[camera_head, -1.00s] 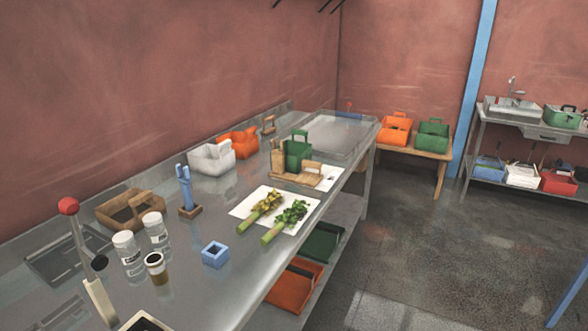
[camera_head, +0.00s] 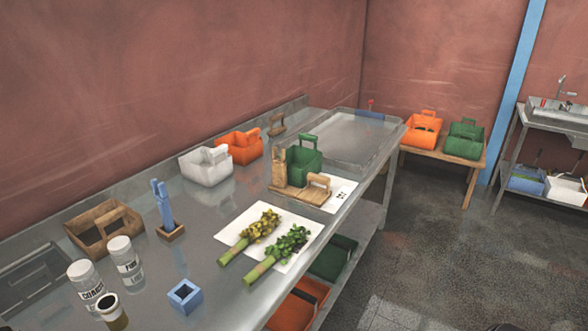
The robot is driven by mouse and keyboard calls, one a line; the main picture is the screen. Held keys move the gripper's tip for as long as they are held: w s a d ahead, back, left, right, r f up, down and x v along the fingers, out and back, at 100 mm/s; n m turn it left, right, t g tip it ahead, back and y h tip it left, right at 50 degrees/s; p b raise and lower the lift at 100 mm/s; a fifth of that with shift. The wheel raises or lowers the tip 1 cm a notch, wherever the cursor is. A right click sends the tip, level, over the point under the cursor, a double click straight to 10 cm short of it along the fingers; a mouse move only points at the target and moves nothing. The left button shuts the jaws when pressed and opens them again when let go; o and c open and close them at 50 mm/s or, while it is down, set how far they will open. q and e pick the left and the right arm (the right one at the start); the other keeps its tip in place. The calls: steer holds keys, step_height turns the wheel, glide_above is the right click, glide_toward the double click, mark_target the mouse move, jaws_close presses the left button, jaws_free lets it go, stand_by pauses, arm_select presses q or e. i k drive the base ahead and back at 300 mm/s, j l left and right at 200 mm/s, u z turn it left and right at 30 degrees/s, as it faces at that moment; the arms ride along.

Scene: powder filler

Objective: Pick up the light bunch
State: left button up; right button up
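Two leafy bunches with thick pale green stems lie side by side on white sheets (camera_head: 301,257) on the steel bench. The light bunch (camera_head: 262,227) has yellowish leaves and lies on the left. The darker bunch (camera_head: 288,243) has green leaves and lies to its right, nearer the bench's front edge. Both stems point toward the lower left. Neither of my grippers shows in the view.
On the steel bench (camera_head: 215,261) stand a blue tool in a wooden base (camera_head: 165,209), a small blue box (camera_head: 184,297), white jars (camera_head: 124,259), a wooden caddy (camera_head: 103,229), a white caddy (camera_head: 205,166) and a green caddy (camera_head: 303,159). The floor (camera_head: 450,250) at right is clear.

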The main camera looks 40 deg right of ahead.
mark_target(285, 245)
steer(key=i+l+u, duration=0.15)
steer(key=l, duration=0.7)
steer(key=i+l+u, duration=0.15)
steer(key=i+l, duration=0.15)
steer(key=l, duration=0.55)
steer(key=i+l+u, duration=0.15)
steer(key=l, duration=0.7)
steer(key=i+l+u, duration=0.15)
steer(key=l, duration=0.75)
steer(key=l+u, duration=0.15)
steer(key=l, duration=0.75)
steer(key=i+u, duration=0.1)
steer(key=u, duration=1.2)
